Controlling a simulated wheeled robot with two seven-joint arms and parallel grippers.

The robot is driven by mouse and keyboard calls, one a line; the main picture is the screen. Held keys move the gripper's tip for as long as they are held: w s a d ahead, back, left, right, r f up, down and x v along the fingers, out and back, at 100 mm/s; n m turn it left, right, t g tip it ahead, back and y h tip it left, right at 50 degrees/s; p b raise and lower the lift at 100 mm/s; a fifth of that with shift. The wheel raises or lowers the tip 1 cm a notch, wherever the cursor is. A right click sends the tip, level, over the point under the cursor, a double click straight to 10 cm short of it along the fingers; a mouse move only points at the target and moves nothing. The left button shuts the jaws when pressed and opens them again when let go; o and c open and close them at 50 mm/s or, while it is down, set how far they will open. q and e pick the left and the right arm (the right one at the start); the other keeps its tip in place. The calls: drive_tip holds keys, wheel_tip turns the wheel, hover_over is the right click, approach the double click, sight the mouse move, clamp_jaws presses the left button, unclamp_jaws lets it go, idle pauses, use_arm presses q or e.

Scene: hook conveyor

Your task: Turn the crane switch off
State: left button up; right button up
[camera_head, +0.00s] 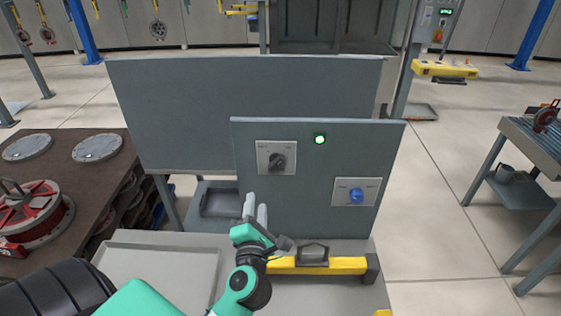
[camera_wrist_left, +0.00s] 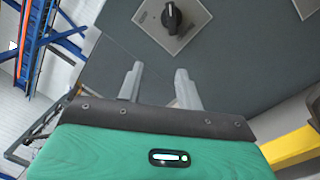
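A grey upright panel (camera_head: 320,215) carries a black rotary switch (camera_head: 277,161) on a light plate at its left and a blue rotary switch (camera_head: 356,195) on a plate at its right. A green lamp (camera_head: 320,139) is lit near the top. The plate labels are too small to read. My left gripper (camera_head: 256,210) is in front of the panel, below the black switch, with fingers apart and nothing between them. In the left wrist view the open fingers (camera_wrist_left: 160,82) point toward the panel, and the black switch (camera_wrist_left: 171,15) is beyond them at the top. My right gripper is out of view.
A yellow bar with a grey handle (camera_head: 318,265) lies below the panel. A flat grey tray (camera_head: 160,273) is at the lower left. A dark table (camera_head: 100,180) with red and grey round parts stands left. A grey workbench (camera_head: 535,145) stands right; the floor between is clear.

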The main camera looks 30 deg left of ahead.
use_arm(q)
drive_tip(key=d+r+n, duration=0.3)
drive_tip(key=d, duration=0.1)
drive_tip(key=p, duration=0.5)
approach(277, 165)
drive_tip(key=shift+n+g+h, duration=0.4)
drive_tip(key=x, duration=0.5)
drive_tip(key=r+x, duration=0.1)
drive_tip(key=x, duration=0.1)
drive_tip(key=shift+w+a+r, duration=0.1)
drive_tip(key=shift+w+a, duration=0.05)
drive_tip(key=shift+w, duration=0.05)
drive_tip(key=shift+w+a, duration=0.25)
drive_tip(key=shift+w, duration=0.1)
clamp_jaws()
